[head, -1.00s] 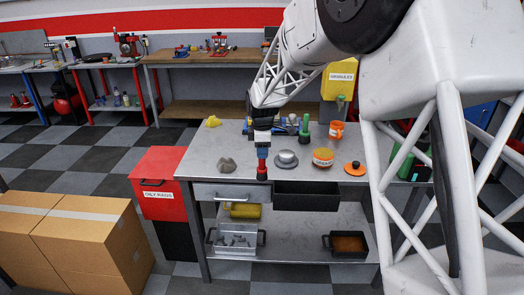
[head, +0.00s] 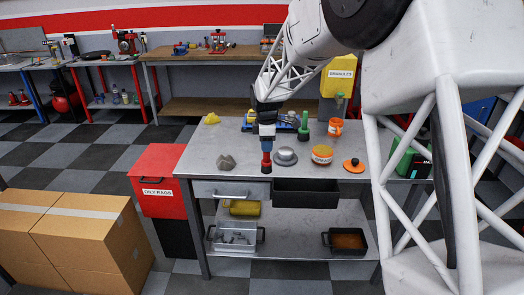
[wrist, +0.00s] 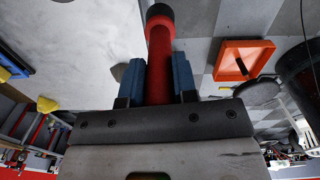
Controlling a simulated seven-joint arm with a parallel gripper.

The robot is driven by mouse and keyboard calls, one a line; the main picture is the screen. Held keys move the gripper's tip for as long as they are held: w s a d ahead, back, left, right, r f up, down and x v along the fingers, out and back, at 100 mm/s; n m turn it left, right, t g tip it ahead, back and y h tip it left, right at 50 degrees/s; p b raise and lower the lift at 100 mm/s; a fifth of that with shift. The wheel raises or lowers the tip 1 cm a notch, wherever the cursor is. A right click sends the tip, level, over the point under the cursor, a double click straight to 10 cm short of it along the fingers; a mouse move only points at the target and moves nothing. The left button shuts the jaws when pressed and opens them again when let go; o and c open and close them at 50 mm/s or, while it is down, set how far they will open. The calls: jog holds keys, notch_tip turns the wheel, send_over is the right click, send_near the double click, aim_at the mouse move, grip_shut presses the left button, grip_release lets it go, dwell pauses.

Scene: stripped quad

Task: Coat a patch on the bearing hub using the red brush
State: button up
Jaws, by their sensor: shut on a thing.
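The red brush (head: 266,161) hangs upright from my gripper (head: 267,140), which is shut on it with blue fingers. In the wrist view the red brush (wrist: 160,60) runs between the blue fingers (wrist: 157,78), its dark end pointing away from me. The bearing hub (head: 285,157), a grey flanged disc with a raised middle, sits on the metal table (head: 215,143) just right of the brush. The brush appears apart from it, near the table's front edge. I cannot make out the hub in the wrist view.
An orange-labelled tub (head: 322,154), an orange disc with a dark knob (head: 354,165) and an orange mug (head: 335,127) stand to the right. A green bottle-like item (head: 303,126) stands behind. A grey lump (head: 227,162) lies left. A dark open drawer (head: 305,191) juts out in front.

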jog(key=w+d+r+t+h, duration=0.1)
jog(key=w+d+r, duration=0.2)
jog(key=w+d, duration=0.3)
jog(key=w+d+r+t, duration=0.2)
jog(key=w+d+r, duration=0.2)
jog(key=d, duration=1.2)
jog(key=w, duration=0.3)
jog(key=shift+w+h, duration=0.2)
jog(key=shift+h, duration=0.2)
jog(key=shift+f, duration=3.65)
jog(key=shift+r, duration=0.15)
